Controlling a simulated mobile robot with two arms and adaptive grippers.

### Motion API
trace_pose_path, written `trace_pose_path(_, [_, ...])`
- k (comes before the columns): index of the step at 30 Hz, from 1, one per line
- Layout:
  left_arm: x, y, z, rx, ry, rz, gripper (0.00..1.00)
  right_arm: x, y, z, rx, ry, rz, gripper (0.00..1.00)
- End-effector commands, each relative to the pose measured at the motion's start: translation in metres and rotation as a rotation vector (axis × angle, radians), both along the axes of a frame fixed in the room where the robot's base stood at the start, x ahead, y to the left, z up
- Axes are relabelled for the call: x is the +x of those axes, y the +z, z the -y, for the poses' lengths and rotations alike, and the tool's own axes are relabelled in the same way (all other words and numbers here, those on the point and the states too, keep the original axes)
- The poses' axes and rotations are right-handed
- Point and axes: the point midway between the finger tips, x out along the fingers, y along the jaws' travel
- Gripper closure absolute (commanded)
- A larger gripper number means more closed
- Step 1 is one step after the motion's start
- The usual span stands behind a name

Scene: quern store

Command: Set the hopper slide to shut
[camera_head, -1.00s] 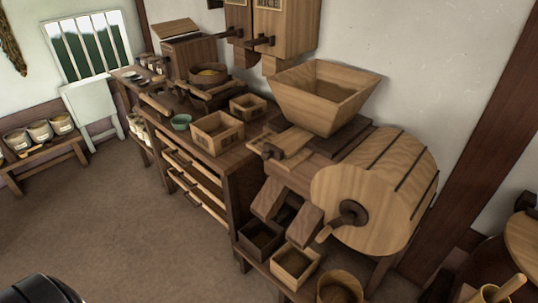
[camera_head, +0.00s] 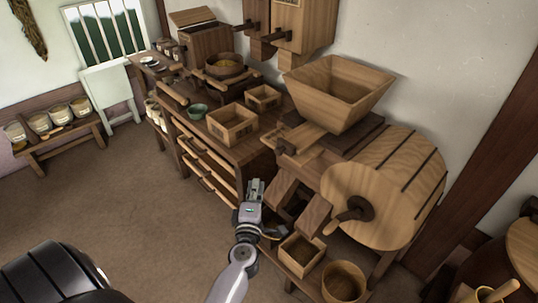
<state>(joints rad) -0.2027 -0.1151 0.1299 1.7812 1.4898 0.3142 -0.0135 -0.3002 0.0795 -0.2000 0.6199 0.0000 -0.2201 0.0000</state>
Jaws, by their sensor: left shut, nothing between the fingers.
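The wooden hopper (camera_head: 338,97) is a square funnel on top of the mill with the round wooden drum (camera_head: 372,205). My left gripper (camera_head: 256,183) is shut and empty. In the picture it is below and left of the slide handle, apart from it, in front of the cabinet's right end. My right gripper is not in view.
A dark crank with a wooden grip (camera_head: 346,214) is on the drum's front. Below the sloping chute stand a square box (camera_head: 302,252) and a round tub (camera_head: 343,284). An open wooden box (camera_head: 232,124) and a green bowl (camera_head: 197,111) are on the cabinet. The floor at left is clear.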

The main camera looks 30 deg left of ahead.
Motion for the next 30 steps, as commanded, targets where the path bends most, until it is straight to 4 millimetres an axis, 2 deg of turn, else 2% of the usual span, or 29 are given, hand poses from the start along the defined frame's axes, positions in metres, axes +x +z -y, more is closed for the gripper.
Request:
trace_pose_path(5, [0.017, 0.003, -0.009, -0.005, 0.003, 0.008, 1.0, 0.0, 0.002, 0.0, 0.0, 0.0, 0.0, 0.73])
trace_pose_path(17, [0.091, 0.001, -0.046, -0.003, 0.002, 0.006, 1.0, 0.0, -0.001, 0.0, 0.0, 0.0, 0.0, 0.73])
trace_pose_path(24, [0.12, 0.0, -0.035, -0.004, 0.001, 0.004, 1.0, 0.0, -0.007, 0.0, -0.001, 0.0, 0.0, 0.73])
trace_pose_path(30, [0.127, 0.0, -0.032, -0.004, 0.001, 0.003, 1.0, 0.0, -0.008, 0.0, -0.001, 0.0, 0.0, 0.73])
